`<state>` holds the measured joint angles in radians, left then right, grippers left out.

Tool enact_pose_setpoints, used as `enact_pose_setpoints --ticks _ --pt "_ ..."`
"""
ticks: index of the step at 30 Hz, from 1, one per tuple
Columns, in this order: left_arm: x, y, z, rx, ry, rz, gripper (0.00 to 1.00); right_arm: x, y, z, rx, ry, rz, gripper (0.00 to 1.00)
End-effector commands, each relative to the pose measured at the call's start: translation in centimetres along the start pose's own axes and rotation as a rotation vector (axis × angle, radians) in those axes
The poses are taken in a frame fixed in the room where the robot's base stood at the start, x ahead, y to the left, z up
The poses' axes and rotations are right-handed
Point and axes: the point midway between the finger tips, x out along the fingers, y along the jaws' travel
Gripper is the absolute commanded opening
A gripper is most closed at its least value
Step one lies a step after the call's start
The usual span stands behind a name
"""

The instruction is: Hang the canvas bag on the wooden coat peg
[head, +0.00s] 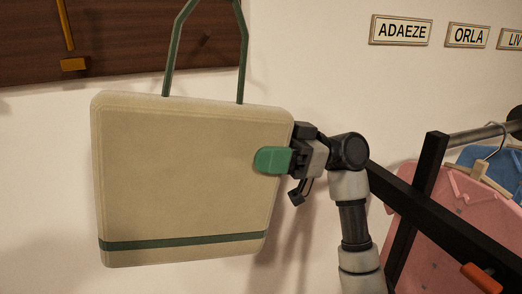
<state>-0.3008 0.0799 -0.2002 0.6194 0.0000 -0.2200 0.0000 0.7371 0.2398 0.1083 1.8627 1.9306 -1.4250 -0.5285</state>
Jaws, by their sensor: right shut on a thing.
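The beige canvas bag (185,190) hangs upright, slightly tilted, in the middle left of the head view. It has a green stripe near its bottom and thin green handles (243,60) that rise past the picture's top edge, so their upper end is hidden. My right gripper (268,160) is shut on the bag's right edge, with a green fingertip across its front. A small dark peg (206,38) stands out from the dark wooden board (130,50) and shows between the handles. I cannot tell whether the handles touch it. My left gripper is not in view.
An orange-brown strip with a block (75,64) hangs on the board at left. Name plates, including ADAEZE (401,30) and ORLA (468,36), are on the pale wall. At right, a black rack (429,185) holds pink clothing (418,225) and a blue garment (490,160).

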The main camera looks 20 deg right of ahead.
Motion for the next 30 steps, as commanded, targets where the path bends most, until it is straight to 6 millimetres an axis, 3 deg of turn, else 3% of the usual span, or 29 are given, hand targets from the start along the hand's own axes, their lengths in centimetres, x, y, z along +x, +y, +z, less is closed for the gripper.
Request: enact_pose_setpoints --ticks 30 --pt "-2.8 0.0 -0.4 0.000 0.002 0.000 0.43 -0.1 6.2 0.3 -0.001 0.003 0.001 0.01"
